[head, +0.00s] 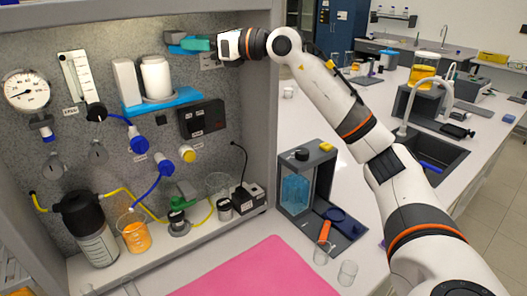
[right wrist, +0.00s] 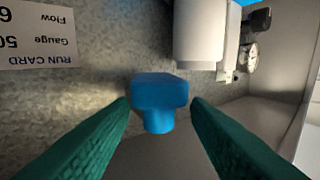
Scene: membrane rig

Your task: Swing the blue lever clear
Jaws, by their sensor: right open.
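The blue lever (head: 176,37) is at the top of the speckled back panel in the head view, partly hidden by my right gripper. In the right wrist view the lever's blue end (right wrist: 160,97) shows between the two green fingers. My right gripper (head: 195,44) reaches in from the right, at the lever. Its fingers are open, one on each side of the lever, with visible gaps, and it holds nothing. My left gripper is not in view.
A white filter housing (head: 155,77) on a blue shelf (head: 165,103) is just below the gripper. A run card (right wrist: 38,35) is on the panel. A gauge (head: 27,90) is at left. A side wall (head: 271,110) stands below my right arm.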

